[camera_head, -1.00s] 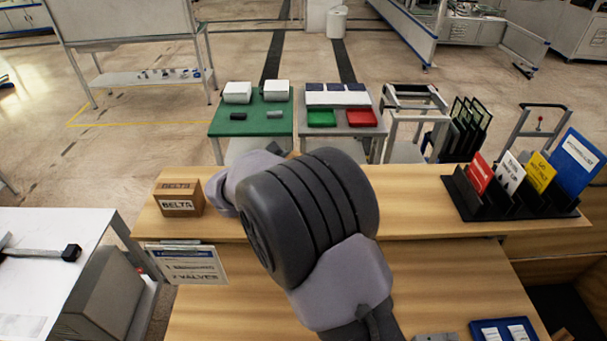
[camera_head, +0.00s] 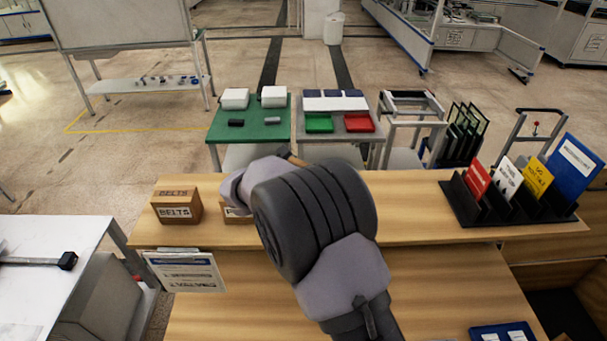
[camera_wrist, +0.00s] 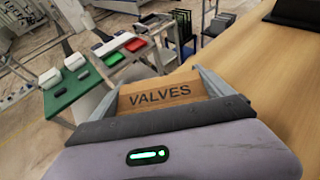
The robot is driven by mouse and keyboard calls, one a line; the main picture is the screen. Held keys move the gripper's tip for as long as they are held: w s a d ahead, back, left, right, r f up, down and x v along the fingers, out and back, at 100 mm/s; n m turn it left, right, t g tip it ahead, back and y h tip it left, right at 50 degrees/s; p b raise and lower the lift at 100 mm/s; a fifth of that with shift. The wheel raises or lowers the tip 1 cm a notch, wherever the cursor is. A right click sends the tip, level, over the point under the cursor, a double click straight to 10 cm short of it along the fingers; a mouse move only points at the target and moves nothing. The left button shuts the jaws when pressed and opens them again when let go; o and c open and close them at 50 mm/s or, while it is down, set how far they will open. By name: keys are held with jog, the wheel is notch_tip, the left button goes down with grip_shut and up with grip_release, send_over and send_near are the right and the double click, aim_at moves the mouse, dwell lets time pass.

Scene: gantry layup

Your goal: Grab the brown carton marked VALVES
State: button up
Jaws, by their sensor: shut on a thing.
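The brown carton marked VALVES (camera_wrist: 161,98) sits between the two grey fingers of my gripper (camera_wrist: 163,87) in the wrist view. The fingers touch its sides, and its printed face points toward the camera. In the head view my arm covers most of the gripper and carton. Only a small brown edge (camera_head: 296,160) shows past the wrist. I cannot tell whether the carton is clear of the wooden shelf (camera_head: 415,205).
A brown BELTS carton (camera_head: 176,206) stands on the shelf at left. Another brown carton (camera_head: 236,215) beside it is partly hidden by my arm. A black rack (camera_head: 500,212) of coloured folders stands at right. The green-topped table (camera_head: 252,128) is beyond the shelf.

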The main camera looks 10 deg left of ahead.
notch_tip(320, 180, up, 4)
jog(key=shift+s+f, duration=0.1)
jog(key=s+r, duration=0.1)
jog(key=s, duration=1.5)
jog(key=shift+d, duration=0.25)
